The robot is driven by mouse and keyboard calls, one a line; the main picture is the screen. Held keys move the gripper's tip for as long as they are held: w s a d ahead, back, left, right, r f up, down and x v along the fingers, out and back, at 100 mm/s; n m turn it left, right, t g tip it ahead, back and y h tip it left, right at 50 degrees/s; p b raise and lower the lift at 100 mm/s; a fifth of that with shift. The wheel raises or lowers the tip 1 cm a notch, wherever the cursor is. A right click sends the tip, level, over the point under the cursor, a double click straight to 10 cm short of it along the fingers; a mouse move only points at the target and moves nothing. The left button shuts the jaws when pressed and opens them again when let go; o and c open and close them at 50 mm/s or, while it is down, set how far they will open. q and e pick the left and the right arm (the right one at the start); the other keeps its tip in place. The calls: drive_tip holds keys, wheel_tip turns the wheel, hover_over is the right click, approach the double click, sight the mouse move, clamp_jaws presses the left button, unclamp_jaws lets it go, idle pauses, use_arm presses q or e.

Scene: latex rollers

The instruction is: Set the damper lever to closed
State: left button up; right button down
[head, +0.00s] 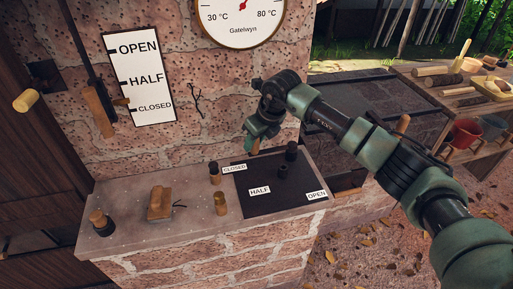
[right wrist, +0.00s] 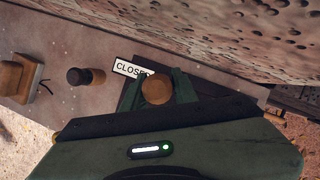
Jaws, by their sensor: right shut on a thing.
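A dark plate (head: 268,203) on the stone ledge carries the labels CLOSED (head: 234,168), HALF (head: 259,190) and OPEN (head: 316,195). My right gripper (head: 256,140) is above the plate's back edge, near CLOSED. It is shut on a round wooden knob (right wrist: 157,89), whose lower part shows below the fingers in the head view (head: 254,148). In the right wrist view the knob sits between the fingertips, beside the CLOSED label (right wrist: 131,68). What the knob joins to is hidden. A wall sign (head: 139,82) also reads OPEN, HALF, CLOSED. A wooden-handled lever (head: 100,111) hangs beside it, low, near CLOSED.
Dark posts (head: 291,151) stand on the plate. Several wooden and dark pegs (head: 215,173) and a wooden block (head: 160,203) stand on the ledge to the left. A dial (head: 240,17) is on the brick wall. A bench (head: 455,95) with logs is at right.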

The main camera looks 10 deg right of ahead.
drive_tip(key=shift+w+r+m, duration=0.25)
drive_tip(key=shift+m, duration=0.05)
drive_tip(key=c, duration=1.1)
unclamp_jaws()
drive_tip(key=shift+c, duration=0.2)
drive_tip(key=shift+o, duration=0.2)
drive_tip(key=shift+f, duration=0.15)
drive_tip(key=b+v, duration=0.1)
drive_tip(key=v, duration=0.6)
drive_tip(key=shift+s+r, duration=0.2)
drive_tip(key=shift+r, duration=0.15)
drive_tip(key=shift+d, duration=0.1)
